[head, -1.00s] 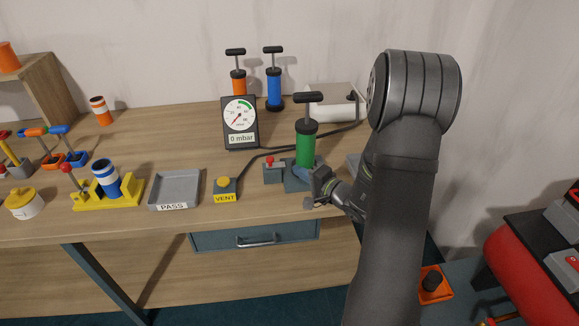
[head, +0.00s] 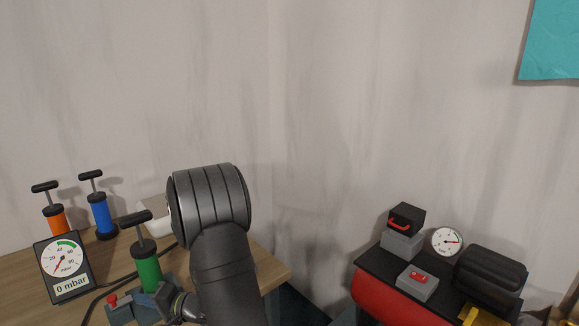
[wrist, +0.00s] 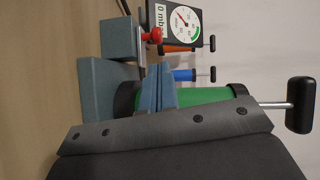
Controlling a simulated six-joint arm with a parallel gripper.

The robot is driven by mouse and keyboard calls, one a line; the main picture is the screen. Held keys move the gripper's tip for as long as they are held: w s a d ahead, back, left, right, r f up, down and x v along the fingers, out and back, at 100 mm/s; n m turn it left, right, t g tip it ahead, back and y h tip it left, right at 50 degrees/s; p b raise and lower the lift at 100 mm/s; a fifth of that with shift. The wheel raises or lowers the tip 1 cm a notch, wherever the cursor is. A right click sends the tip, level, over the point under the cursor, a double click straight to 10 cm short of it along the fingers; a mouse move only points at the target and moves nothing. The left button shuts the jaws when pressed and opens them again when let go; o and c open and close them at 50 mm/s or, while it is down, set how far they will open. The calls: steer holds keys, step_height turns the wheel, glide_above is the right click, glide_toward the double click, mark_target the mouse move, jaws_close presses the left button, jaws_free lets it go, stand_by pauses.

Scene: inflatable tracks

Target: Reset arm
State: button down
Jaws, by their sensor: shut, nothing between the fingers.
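My gripper shows in the wrist view, its blue-grey fingers (wrist: 159,88) shut together and empty. They are in front of the green pump (wrist: 206,106), overlapping it in the picture; I cannot tell whether they touch. In the head view the green pump (head: 148,271) stands upright on its grey-blue base at the table's right part, its black handle up. My grey arm rises just right of it. The fingers are not clear in the head view, at its lower edge.
The gauge (head: 67,268) reads 0 mbar, left of the green pump. Orange (head: 55,219) and blue (head: 101,217) pumps stand behind. A red-knobbed valve (head: 118,309) is beside the green pump. At right, a red tank (head: 385,305) carries boxes and a round gauge (head: 447,241).

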mark_target(147, 290)
steer(key=shift+x, duration=1)
steer(key=w, duration=0.3)
steer(key=shift+d+f, duration=0.15)
steer(key=shift+d, duration=0.2)
steer(key=v, duration=0.7)
steer(key=shift+s, duration=0.15)
